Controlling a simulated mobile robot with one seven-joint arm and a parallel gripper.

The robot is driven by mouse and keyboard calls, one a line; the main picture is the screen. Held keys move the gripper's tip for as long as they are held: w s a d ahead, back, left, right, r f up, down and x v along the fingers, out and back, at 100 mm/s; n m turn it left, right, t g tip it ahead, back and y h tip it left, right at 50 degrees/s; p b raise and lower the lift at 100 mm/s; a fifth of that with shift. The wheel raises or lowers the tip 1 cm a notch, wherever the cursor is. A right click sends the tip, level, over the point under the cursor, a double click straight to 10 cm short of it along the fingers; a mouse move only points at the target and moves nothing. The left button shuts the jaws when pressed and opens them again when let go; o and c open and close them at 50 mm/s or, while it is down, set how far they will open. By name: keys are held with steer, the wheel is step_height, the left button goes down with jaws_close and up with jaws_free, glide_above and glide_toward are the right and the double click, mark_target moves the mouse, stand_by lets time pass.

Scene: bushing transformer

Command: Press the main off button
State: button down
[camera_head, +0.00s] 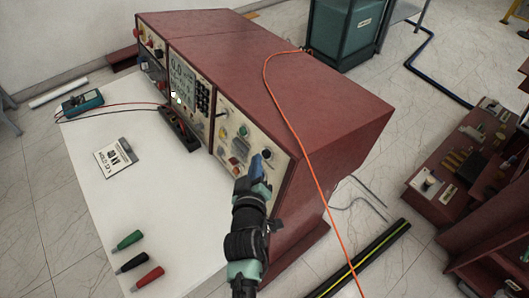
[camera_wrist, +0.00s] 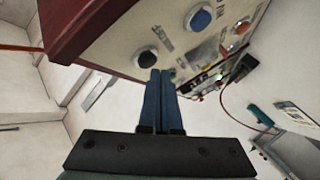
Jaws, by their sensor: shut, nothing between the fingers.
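The control panel (camera_head: 228,120) with buttons is on the near right end of the red cabinet's front. In the head view a green button (camera_head: 244,131), a dark round knob (camera_head: 266,154) and a small red button (camera_head: 236,171) show on it. In the wrist view I see a blue button (camera_wrist: 199,18), a dark round knob (camera_wrist: 146,58) and an orange-red button (camera_wrist: 241,27). The labels are too small to tell which button is main off. My gripper (camera_head: 257,157) is shut and empty, its blue fingertips (camera_wrist: 161,73) close to the panel beside the dark knob. Contact cannot be told.
The white table (camera_head: 150,210) holds a card (camera_head: 115,157), a multimeter (camera_head: 82,103) and several coloured-handled tools (camera_head: 132,262). An orange cable (camera_head: 292,115) hangs over the red cabinet (camera_head: 290,80), right of my arm. A shelf of parts (camera_head: 460,165) stands at the right.

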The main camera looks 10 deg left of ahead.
steer(key=shift+w+d+f+p, duration=0.15)
steer(key=shift+w+d+p, duration=0.25)
steer(key=shift+w+p, duration=0.1)
stand_by(1.0)
steer(key=shift+s+a+r+b, duration=0.2)
steer(key=shift+s+a+b, duration=0.4)
steer(key=shift+b, duration=0.25)
steer(key=shift+s, duration=0.1)
steer(key=s+a+b, duration=0.1)
steer(key=s, duration=0.1)
steer(key=s+a+r+b, duration=0.1)
steer(key=a, duration=0.1)
steer(key=shift+s+r+b, duration=0.1)
steer(key=shift+s+b, duration=0.25)
steer(key=shift+s, duration=0.05)
steer(key=shift+d, duration=0.1)
stand_by(1.0)
